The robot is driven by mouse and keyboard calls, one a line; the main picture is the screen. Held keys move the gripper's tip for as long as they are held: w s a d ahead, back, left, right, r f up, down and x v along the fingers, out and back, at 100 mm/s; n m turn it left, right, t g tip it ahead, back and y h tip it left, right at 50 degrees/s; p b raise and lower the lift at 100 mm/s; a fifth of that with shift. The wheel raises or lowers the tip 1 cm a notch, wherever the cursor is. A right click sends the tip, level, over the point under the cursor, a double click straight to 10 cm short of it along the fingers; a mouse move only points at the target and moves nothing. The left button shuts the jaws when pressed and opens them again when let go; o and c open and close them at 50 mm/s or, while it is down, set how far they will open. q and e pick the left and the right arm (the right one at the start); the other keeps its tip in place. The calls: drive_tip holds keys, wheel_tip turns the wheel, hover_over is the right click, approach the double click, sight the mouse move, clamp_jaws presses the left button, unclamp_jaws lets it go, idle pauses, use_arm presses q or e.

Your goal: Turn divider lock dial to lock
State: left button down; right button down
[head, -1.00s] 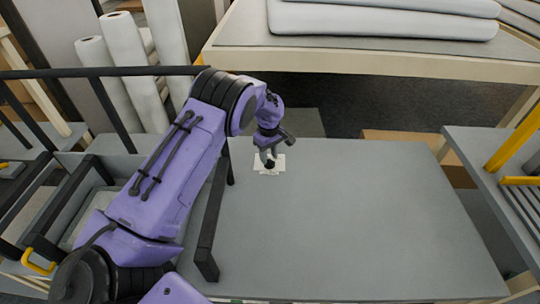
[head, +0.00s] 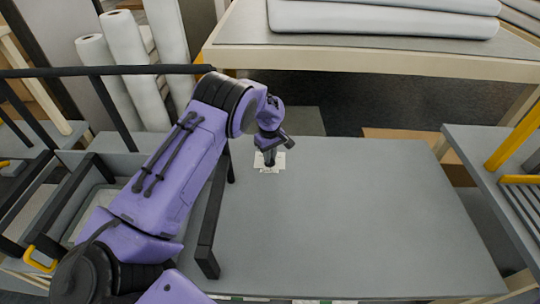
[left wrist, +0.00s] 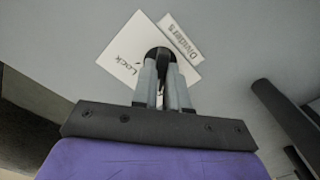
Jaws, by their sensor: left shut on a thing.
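The divider lock dial (left wrist: 158,53) is a dark round knob in the left wrist view. It sits on a white label plate (left wrist: 124,57) printed "Lock", beside a strip that reads "Dividers" (left wrist: 180,39). My left gripper (left wrist: 166,66) is shut on the dial, its two grey fingers either side of it and hiding much of it. In the head view my left gripper (head: 269,158) points down at the white plate (head: 278,168) near the far left part of the grey table. The dial itself is hidden there behind the fingers. My right gripper is not in view.
The grey table top (head: 350,220) is bare to the right of my arm. A black rail frame (head: 208,215) stands at its left side. White rolls (head: 390,20) lie on a table behind; upright rolls (head: 125,60) stand at the back left. A side table (head: 500,180) is at the right.

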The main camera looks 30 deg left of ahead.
use_arm(q)
drive_tip(key=m, duration=0.7)
drive_tip(key=shift+m, duration=0.4)
drive_tip(key=m, duration=0.3)
drive_tip(key=shift+m, duration=2.4)
drive_tip(key=c, duration=1.1)
unclamp_jaws()
drive_tip(key=shift+c, duration=0.2)
